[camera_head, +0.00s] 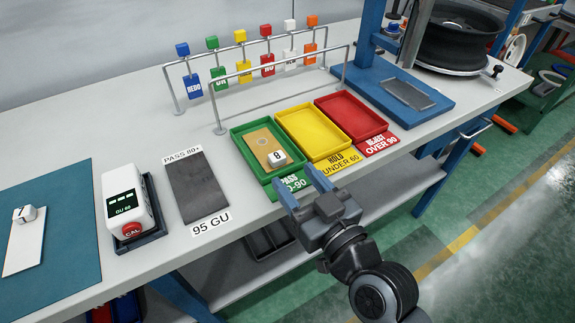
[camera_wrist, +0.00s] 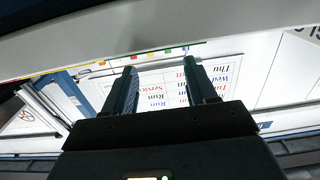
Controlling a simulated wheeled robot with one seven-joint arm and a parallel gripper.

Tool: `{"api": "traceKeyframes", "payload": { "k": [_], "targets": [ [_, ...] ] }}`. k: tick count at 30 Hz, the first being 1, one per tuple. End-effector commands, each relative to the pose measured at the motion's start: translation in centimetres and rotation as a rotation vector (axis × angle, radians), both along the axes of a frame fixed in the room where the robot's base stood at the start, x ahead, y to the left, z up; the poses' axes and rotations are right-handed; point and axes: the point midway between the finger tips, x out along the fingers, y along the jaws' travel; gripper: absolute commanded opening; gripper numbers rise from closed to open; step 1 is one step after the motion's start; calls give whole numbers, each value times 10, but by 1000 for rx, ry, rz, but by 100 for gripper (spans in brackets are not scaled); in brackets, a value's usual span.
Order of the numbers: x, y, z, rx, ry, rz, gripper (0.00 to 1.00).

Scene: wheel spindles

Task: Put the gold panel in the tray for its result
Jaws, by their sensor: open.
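The gold panel (camera_head: 258,140) lies in the green tray (camera_head: 236,142), whose label is partly hidden and reads in part "PASS" and "0-90". A white block marked 8 (camera_head: 277,158) sits on the panel's near end. The yellow tray (camera_head: 313,130) is labelled "HOLD UNDER 60" and the red tray (camera_head: 350,117) "REJECT OVER 90"; both are empty. My gripper (camera_head: 302,188) is open and empty at the bench's front edge, just in front of the green and yellow trays, apart from the panel. In the wrist view its two fingers (camera_wrist: 160,82) stand apart with nothing between them.
A white meter (camera_head: 126,198) with a red CAL button stands left of a grey slab (camera_head: 196,186) labelled "PASS 80+" and "95 GU". A white panel (camera_head: 24,245) with a block marked 7 lies on a teal mat (camera_head: 65,215). A rail with coloured tags (camera_head: 268,65) stands behind the trays.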

Motion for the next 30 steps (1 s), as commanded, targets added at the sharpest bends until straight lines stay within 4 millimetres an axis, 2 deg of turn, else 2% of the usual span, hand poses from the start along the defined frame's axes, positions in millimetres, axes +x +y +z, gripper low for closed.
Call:
{"api": "traceKeyframes", "payload": {
  "k": [3, 9, 15, 24, 26, 29, 30],
  "targets": [
    [-21, -15, -1, 1, -2, -2, 57],
    [-46, -32, 2, 4, -6, -2, 57],
    [-56, -39, 4, 6, -7, -3, 57],
    [-59, -43, 4, 5, -5, -8, 57],
    [-62, -50, 0, -1, 1, -23, 57],
    [-78, -76, -13, -22, 22, -73, 57],
    [-87, -90, -20, -33, 33, -102, 57]
  ]
}}
